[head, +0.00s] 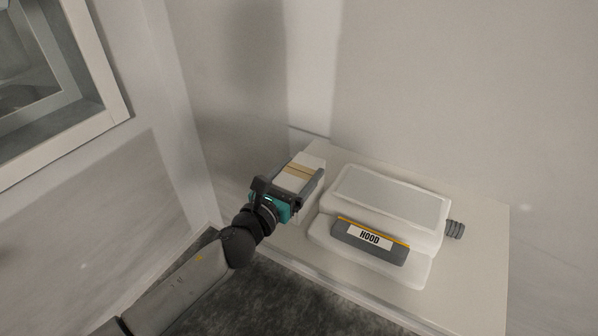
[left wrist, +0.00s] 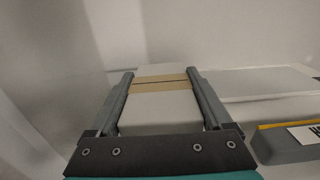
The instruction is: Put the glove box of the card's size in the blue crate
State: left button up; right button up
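A white box with a tan band (head: 299,172) is at the left end of the pale table, beside the hood unit. It also shows in the left wrist view (left wrist: 160,98), filling the space between the fingers. My left gripper (head: 296,178) has one finger along each side of the box, flush against it, and looks shut on it. Whether the box rests on the table or is just above it, I cannot tell. No size marking shows on it. The card, the blue crate and my right gripper are not in view.
A white unit with a grey top (head: 390,195) and a plate reading "HOOD" (head: 369,241) stands close to the right of the box. The pale table (head: 480,235) has bare room at its right end. Walls stand behind and to the left.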

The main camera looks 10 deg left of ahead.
pick_arm(q)
jog(key=shift+o, duration=1.1)
jog(key=shift+r, duration=0.1)
